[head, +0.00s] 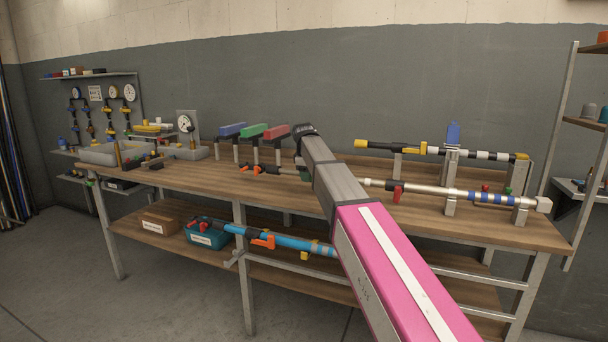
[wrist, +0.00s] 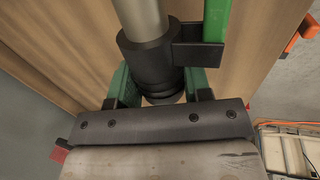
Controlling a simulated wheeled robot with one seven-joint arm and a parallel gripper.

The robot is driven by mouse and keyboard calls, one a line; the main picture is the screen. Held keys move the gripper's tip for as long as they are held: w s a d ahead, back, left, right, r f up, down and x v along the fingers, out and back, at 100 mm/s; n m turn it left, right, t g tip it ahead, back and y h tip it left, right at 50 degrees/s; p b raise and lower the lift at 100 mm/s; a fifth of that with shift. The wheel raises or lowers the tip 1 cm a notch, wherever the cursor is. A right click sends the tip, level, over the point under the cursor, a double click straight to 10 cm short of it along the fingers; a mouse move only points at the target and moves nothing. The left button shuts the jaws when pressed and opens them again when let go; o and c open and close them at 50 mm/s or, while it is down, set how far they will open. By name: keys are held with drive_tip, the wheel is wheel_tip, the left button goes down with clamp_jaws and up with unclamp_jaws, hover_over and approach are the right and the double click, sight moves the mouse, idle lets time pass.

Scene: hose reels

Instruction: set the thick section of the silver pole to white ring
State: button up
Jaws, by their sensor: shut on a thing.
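The silver pole (head: 435,190) lies along the right half of the bench, its left part passing behind my arm. It has a thinner left stretch, a red clamp (head: 397,193), a thicker stretch to the right, and blue bands (head: 490,197) with pale gaps. I cannot single out the white ring. My gripper (wrist: 158,88) has green fingers shut on a black collar (wrist: 152,62) around a silver tube (wrist: 142,18), apparently part of this pole. A green bar (wrist: 216,22) runs beside the tube at a black bracket. In the head view my arm mostly hides the grip.
A yellow, black and white pole (head: 435,150) rests on supports behind. Blue, green and red topped stands (head: 252,131) are left of my arm. A grey tray (head: 100,154) is on the bench's far left.

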drive_tip(key=d, duration=0.1)
drive_tip(key=s+d, duration=0.1)
drive_tip(key=d, duration=0.1)
drive_tip(key=s+d, duration=0.1)
drive_tip(key=d, duration=0.1)
drive_tip(key=o, duration=1.3)
drive_tip(key=d+v, duration=0.1)
drive_tip(key=v, duration=0.9)
drive_tip(key=shift+a+r, duration=0.4)
drive_tip(key=shift+a, duration=0.1)
drive_tip(key=shift+s, duration=0.1)
